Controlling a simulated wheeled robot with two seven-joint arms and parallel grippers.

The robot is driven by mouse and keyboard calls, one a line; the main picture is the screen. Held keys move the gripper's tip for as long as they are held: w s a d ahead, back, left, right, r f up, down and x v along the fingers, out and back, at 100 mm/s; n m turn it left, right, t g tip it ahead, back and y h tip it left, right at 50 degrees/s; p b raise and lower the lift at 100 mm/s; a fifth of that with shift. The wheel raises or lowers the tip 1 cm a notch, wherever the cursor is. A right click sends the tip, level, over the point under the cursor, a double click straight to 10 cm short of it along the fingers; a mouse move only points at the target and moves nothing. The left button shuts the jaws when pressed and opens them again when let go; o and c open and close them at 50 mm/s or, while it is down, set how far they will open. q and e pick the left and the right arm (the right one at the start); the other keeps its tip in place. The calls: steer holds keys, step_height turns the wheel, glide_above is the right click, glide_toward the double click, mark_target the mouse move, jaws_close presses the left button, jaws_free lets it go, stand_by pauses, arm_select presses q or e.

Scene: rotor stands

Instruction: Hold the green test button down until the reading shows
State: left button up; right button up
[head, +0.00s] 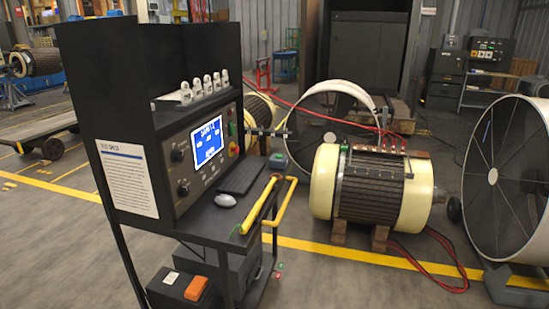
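A dark test console (165,125) stands left of centre. A small green button or switch (232,128) sits at the right edge of its sloped panel; I cannot tell whether it is pressed. Below it is a red button on yellow (234,149). The lit screen (208,142) shows white text on blue, too small to read surely. Smaller green and red marks (279,265) show low by the console's right leg. Neither of my grippers is in view.
A keyboard (241,177) and a mouse (225,199) lie on the console shelf, with yellow bars (285,203) at its edge. A cream-ended motor (370,187) rests on blocks to the right, with red cables (440,265) on the floor. Open floor lies in front.

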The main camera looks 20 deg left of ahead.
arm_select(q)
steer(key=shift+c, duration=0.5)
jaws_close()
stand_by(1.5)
